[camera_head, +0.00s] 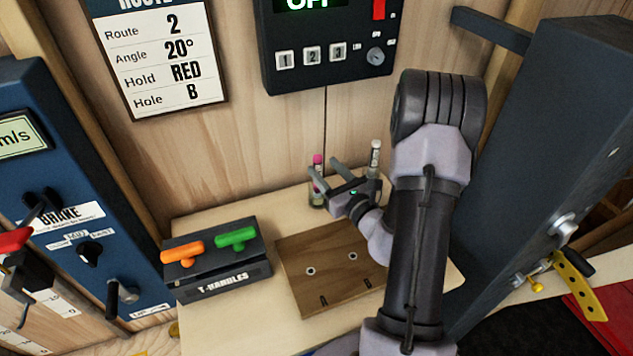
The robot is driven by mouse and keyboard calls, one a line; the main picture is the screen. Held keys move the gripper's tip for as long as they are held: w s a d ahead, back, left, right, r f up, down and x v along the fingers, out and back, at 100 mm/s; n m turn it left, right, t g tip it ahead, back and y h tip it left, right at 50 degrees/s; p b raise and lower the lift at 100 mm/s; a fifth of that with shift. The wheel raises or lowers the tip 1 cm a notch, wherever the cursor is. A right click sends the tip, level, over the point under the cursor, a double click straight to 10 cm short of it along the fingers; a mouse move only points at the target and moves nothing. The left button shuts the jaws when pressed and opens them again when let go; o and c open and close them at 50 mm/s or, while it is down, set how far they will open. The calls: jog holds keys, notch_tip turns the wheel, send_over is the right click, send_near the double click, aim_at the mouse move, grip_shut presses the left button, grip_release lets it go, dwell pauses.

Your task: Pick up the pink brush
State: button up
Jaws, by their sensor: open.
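The pink brush (317,162) stands upright at the back of the wooden table, its pink top showing above a small holder (317,198). My gripper (325,176) reaches in from the right, with its fingers open close to the brush. One finger overlaps the brush in the picture, so I cannot tell whether the brush is between the fingers or behind them. The brush's middle is partly hidden by my gripper.
A white-topped brush (375,156) stands to the right, behind my gripper. A T-handles box (215,272) with an orange handle (182,252) and a green handle (237,237) sits left. A wooden board (325,262) with holes lies in front. A dark panel (545,150) stands right.

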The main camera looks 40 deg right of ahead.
jog(key=w, duration=0.7)
jog(key=shift+d+b, duration=0.25)
jog(key=shift+b, duration=0.2)
grip_shut()
